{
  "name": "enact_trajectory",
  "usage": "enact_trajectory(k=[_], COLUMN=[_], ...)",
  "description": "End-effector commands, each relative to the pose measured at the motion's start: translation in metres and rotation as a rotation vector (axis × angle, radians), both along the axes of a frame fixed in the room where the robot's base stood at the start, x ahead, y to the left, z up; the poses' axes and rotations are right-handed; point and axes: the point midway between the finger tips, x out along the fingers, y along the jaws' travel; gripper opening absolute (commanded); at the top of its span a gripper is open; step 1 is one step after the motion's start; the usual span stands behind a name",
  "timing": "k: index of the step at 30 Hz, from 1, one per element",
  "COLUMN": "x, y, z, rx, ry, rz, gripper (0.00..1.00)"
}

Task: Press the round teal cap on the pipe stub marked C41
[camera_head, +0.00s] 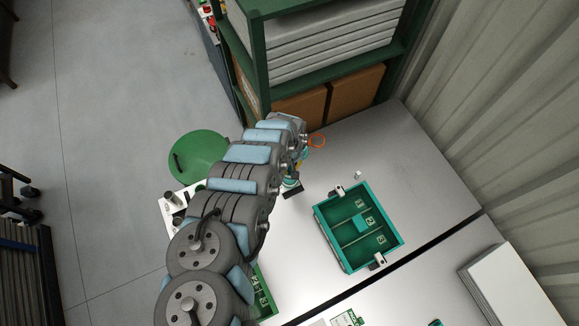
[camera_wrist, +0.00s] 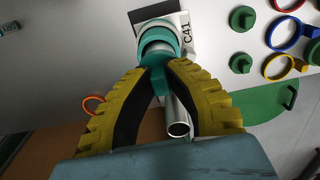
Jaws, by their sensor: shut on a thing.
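In the wrist view, my gripper (camera_wrist: 158,62) has yellow ribbed fingers with black pads. They are closed on the round teal cap (camera_wrist: 158,80), part of which shows between the pads. Rounded teal and grey parts (camera_wrist: 157,36) show just past the fingertips, at a dark-edged white plate marked C41 (camera_wrist: 187,33). The fingers hide much of the cap, and I cannot tell how far it sits on the stub. A bare metal tube end (camera_wrist: 178,128) shows between the fingers. In the head view, my arm mostly hides the gripper; a bit of teal (camera_head: 291,182) shows beside it.
A white board with green knobs (camera_wrist: 242,18) and coloured rings (camera_wrist: 278,67) lies at right in the wrist view. A green tray (camera_head: 322,215) with compartments stands on the table in the head view. A green-framed shelf (camera_head: 262,60) rises behind. An orange ring (camera_head: 317,141) is nearby.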

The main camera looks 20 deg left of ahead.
Motion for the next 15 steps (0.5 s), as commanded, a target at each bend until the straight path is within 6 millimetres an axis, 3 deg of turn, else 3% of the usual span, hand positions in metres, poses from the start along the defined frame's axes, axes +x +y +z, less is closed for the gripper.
enact_trajectory(k=[15], x=[-0.0001], y=[-0.0003], z=[-0.0043], rx=[0.0], ry=[0.0], rz=[0.0], gripper=[0.03])
